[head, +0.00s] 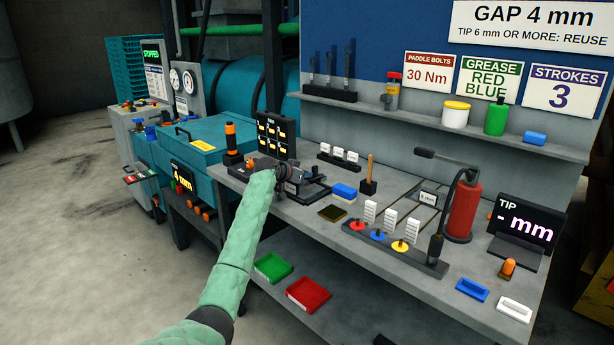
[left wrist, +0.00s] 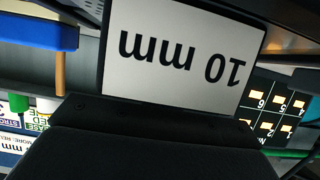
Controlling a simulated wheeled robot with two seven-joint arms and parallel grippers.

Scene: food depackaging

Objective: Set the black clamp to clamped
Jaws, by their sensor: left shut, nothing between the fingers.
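My left gripper (head: 284,172) is over the back left part of the grey workbench, at the end of my green-sleeved arm. It is shut with nothing held. A black clamp-like device (head: 312,190) sits on the bench right at the gripper, partly hidden by it. I cannot tell its lever position or whether the gripper touches it. In the left wrist view a white plate marked "10 mm" (left wrist: 183,52) shows upside down and very close, in a dark frame. A large dark shape fills the lower part of that view. My right gripper is not in view.
A black panel with lit tiles (head: 277,135) stands behind the gripper, and a black-and-orange tool (head: 231,140) to its left. A blue block (head: 344,191), a wooden-handled tool (head: 369,172) and a red cylinder (head: 464,205) stand to the right. Green (head: 272,267) and red trays lie below.

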